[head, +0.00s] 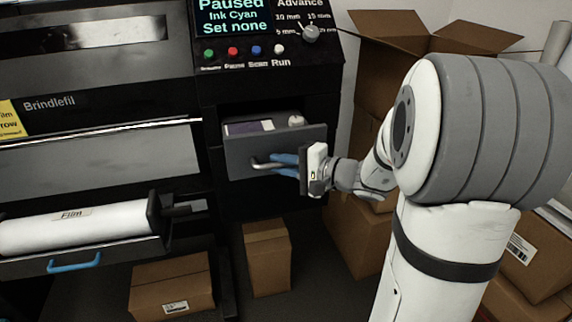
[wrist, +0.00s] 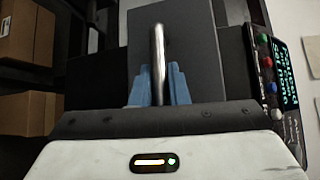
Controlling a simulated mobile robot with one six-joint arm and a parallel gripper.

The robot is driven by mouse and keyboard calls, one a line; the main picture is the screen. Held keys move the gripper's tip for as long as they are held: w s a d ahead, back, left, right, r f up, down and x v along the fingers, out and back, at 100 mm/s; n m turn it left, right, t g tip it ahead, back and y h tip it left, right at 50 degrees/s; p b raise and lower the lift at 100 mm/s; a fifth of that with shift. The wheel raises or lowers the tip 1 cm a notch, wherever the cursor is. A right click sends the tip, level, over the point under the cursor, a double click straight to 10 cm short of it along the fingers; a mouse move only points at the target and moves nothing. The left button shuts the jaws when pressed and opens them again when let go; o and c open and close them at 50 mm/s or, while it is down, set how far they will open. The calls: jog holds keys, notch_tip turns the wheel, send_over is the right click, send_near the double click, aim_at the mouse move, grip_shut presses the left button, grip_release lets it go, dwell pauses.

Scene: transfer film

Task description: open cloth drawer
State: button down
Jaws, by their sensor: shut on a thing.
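The cloth drawer (head: 240,152) is a grey-fronted drawer below the machine's control panel in the head view. It stands partly out, and its inside shows a dark-and-white item (head: 248,127) and a small white round thing (head: 296,119). A metal bar handle (head: 262,163) crosses its front; in the wrist view the handle (wrist: 158,50) runs upright against the drawer front (wrist: 190,45). My gripper (head: 284,164) is at the handle's right part. Its blue fingers (wrist: 159,88) lie on both sides of the bar and are shut on it.
The control panel (head: 265,40) with coloured buttons is above the drawer. A white film roll (head: 75,228) and a blue handle (head: 74,262) are at the lower left. Cardboard boxes stand below (head: 267,258) and behind my arm at right (head: 388,60).

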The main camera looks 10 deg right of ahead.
jog(key=shift+s+a, duration=0.1)
jog(key=shift+a, duration=0.05)
jog(key=c, duration=1.7)
grip_release()
jog(key=shift+s+d, duration=0.25)
jog(key=shift+d, duration=0.2)
jog(key=v, duration=0.7)
jog(key=shift+a, duration=0.1)
